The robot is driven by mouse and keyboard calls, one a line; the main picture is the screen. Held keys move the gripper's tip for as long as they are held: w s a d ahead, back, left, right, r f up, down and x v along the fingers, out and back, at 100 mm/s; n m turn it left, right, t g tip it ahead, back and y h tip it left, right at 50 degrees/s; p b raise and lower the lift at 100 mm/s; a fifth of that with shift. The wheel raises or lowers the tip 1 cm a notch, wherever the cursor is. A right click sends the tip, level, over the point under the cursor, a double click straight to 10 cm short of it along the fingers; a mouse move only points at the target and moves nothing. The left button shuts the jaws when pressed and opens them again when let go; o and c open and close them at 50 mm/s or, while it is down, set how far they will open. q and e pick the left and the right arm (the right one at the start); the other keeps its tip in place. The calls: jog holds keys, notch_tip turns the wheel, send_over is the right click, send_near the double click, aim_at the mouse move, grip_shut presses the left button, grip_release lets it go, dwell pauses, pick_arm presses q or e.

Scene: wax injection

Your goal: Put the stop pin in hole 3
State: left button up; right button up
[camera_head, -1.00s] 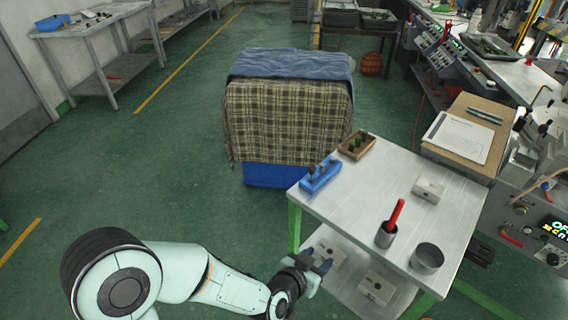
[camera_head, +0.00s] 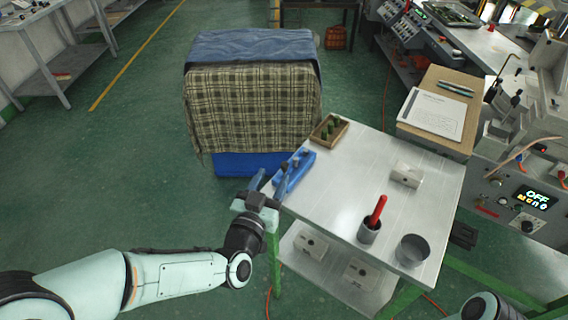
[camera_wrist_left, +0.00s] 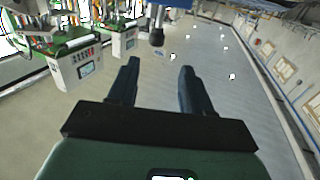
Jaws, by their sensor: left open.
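Which pin is the stop pin, and where hole 3 is, I cannot tell. My right gripper is out of view.
On the table (camera_head: 345,185) are a wooden tray with green pieces (camera_head: 329,128), a light block (camera_head: 406,174), a cup with a red stick (camera_head: 369,232) and a grey cup (camera_head: 412,250). A cloth-covered blue bin (camera_head: 250,110) stands behind. The table's middle is clear.

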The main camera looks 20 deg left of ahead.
aim_at(283, 166)
pick_arm(q)
jog(key=shift+w+d, duration=0.1)
jog(key=shift+w, duration=0.9)
jog(key=w, duration=0.3)
jog(key=w+d+f, duration=0.1)
jog(key=shift+w, duration=0.75)
grip_shut()
